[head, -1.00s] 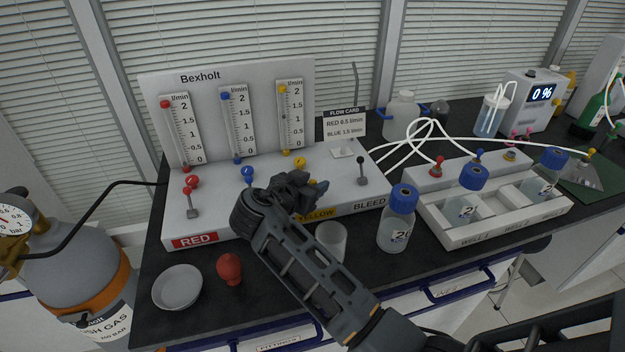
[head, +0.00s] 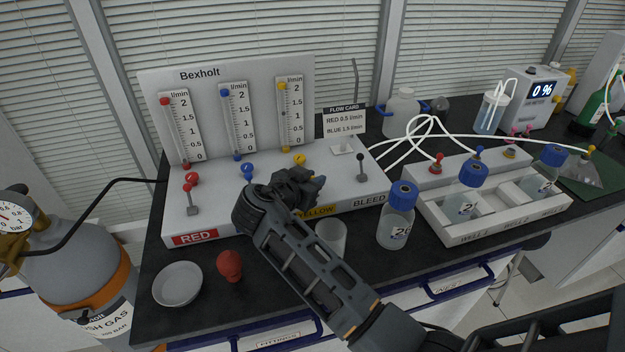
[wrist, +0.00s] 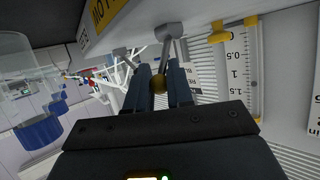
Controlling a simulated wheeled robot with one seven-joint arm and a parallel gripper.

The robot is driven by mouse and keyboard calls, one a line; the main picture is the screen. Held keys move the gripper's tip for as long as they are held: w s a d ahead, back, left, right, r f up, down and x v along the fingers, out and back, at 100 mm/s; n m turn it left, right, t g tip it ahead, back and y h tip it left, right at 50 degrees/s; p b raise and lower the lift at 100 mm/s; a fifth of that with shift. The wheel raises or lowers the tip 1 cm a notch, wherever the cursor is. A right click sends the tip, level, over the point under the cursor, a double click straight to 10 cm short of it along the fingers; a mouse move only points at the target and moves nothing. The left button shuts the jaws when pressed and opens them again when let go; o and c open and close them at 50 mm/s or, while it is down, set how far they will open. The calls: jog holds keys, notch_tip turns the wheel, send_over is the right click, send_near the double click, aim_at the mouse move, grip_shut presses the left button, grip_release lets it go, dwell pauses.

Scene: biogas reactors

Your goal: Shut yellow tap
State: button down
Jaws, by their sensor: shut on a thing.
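The yellow tap stands behind the yellow label (head: 315,211) on the white panel base and is hidden by my gripper in the head view. In the wrist view its grey lever (wrist: 166,55) ends in a dull yellow knob (wrist: 158,83). My gripper (wrist: 167,80) is shut on this lever, with a finger on each side near the knob. In the head view my gripper (head: 312,186) is low over the base. A yellow round valve knob (head: 300,159) shows just behind it. The yellow flow tube (head: 285,115) stands upright behind.
The grey bleed lever (head: 361,167) stands close to the right. The blue valve knob (head: 247,171) and red tap lever (head: 191,200) are left. A clear cup (head: 331,238) and blue-capped bottle (head: 397,218) stand in front near my arm. A white dish (head: 178,284) is front left.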

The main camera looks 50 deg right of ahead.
jog(key=shift+w+d+r+n+g+y, duration=0.3)
jog(key=shift+w+n+g+y, duration=0.2)
jog(key=shift+n+g+y, duration=0.15)
jog(key=shift+w+d+r+n+g+y, duration=0.1)
jog(key=shift+w+d+n+g+y, duration=0.15)
jog(key=shift+w+n+g+y, duration=0.25)
jog(key=shift+w+d+n+g+y, duration=0.15)
jog(key=shift+d+n+g+y, duration=0.1)
jog(key=shift+g+y, duration=0.35)
jog(key=shift+w+d+n+g+y, duration=0.25)
jog(key=shift+w+n+g+y, duration=0.35)
jog(key=shift+g, duration=0.25)
jog(key=shift+w+d+f+n+g+y, duration=0.2)
jog(key=shift+f+n+g+y, duration=0.05)
jog(key=shift+g+y, duration=0.25)
jog(key=shift+w+d+f+n+g+y, duration=0.15)
jog(key=shift+w+f+n+g+y, duration=0.15)
jog(key=shift+g, duration=0.2)
jog(key=shift+s, duration=0.15)
jog(key=c, duration=1.1)
grip_release()
jog(key=shift+r, duration=0.1)
jog(key=shift+o, duration=0.2)
